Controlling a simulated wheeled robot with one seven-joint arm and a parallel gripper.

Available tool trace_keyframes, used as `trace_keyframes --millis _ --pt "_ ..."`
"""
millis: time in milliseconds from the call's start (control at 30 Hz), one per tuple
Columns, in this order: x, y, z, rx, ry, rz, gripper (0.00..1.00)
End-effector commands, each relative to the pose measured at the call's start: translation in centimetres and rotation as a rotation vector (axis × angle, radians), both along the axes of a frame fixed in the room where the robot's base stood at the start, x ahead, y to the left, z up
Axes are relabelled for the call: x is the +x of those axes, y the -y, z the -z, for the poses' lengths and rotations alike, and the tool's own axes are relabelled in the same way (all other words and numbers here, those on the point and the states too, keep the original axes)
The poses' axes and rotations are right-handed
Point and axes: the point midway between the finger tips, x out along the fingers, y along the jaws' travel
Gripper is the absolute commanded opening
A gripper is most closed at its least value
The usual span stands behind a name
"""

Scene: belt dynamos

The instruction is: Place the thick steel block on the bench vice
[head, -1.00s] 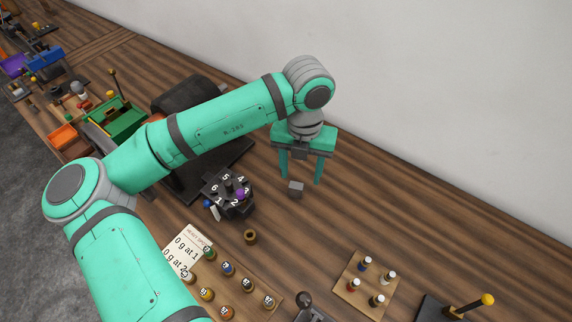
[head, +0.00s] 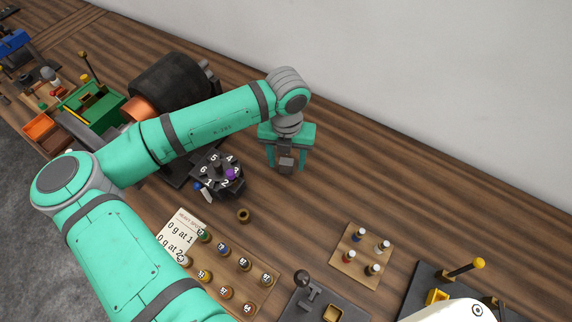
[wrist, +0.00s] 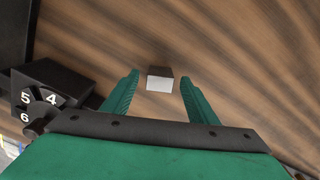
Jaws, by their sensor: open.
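The steel block (head: 286,165) is a small grey block on the wooden bench. In the wrist view the block (wrist: 160,79) shows a pale near face and a dark top. My gripper (head: 286,168) points down at it with teal fingers spread. In the wrist view my gripper (wrist: 160,76) is open, with the block between the fingertip lines and a gap on each side. I cannot tell whether the fingertips are level with it. A blue device (head: 13,41) at the far left edge may be the bench vice; it is small and partly cut off.
A black numbered turret (head: 218,174) stands left of the gripper. A dark drum machine (head: 174,84) and green bin (head: 93,103) are further left. Peg boards (head: 361,250) and a brass ring (head: 243,215) lie nearer. Bare bench lies right of the gripper.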

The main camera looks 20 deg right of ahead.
Motion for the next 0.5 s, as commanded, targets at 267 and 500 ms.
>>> trace_keyframes --millis 267,500 --pt "0.03 -0.06 1.25 0.000 0.000 -0.002 0.53" --pt "0.03 -0.07 1.22 0.000 0.000 -0.002 0.22"
